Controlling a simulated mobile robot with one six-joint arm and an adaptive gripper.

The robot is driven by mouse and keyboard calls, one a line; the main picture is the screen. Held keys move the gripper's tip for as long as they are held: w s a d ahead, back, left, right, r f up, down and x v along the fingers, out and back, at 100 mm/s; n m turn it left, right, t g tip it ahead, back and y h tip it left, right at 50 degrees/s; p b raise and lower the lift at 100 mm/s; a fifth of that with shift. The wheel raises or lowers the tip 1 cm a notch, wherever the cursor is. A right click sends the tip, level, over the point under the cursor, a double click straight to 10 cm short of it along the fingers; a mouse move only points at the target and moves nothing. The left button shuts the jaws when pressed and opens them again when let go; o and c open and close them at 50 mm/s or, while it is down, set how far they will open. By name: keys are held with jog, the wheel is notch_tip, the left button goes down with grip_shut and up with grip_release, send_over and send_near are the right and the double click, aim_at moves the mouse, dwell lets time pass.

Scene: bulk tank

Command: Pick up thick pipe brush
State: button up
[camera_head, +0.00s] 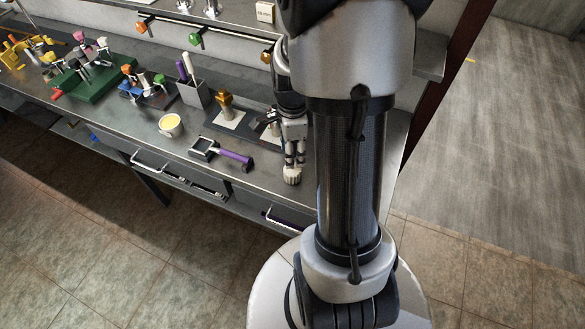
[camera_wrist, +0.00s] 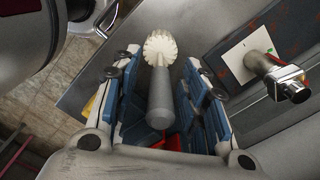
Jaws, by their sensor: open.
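The thick pipe brush shows in the wrist view with a round cream bristle head (camera_wrist: 159,47) and a grey cylindrical handle (camera_wrist: 160,100). Its handle lies between the two blue-padded fingers of my gripper (camera_wrist: 160,95), with a gap visible on both sides. In the head view my gripper (camera_head: 292,158) points down at the front edge of the metal counter, and the cream bristle head (camera_head: 292,175) shows just below the fingertips. The handle is mostly hidden there by my gripper.
On the counter (camera_head: 130,140), a purple-handled tool (camera_head: 235,158) lies left of my gripper, with a cup of yellow content (camera_head: 171,125) farther left. A brass fitting (camera_head: 225,104) stands on a dark mat behind. In the wrist view, a metal fitting (camera_wrist: 270,65) stands to the right.

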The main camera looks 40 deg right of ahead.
jog(key=shift+c, duration=0.6)
grip_shut()
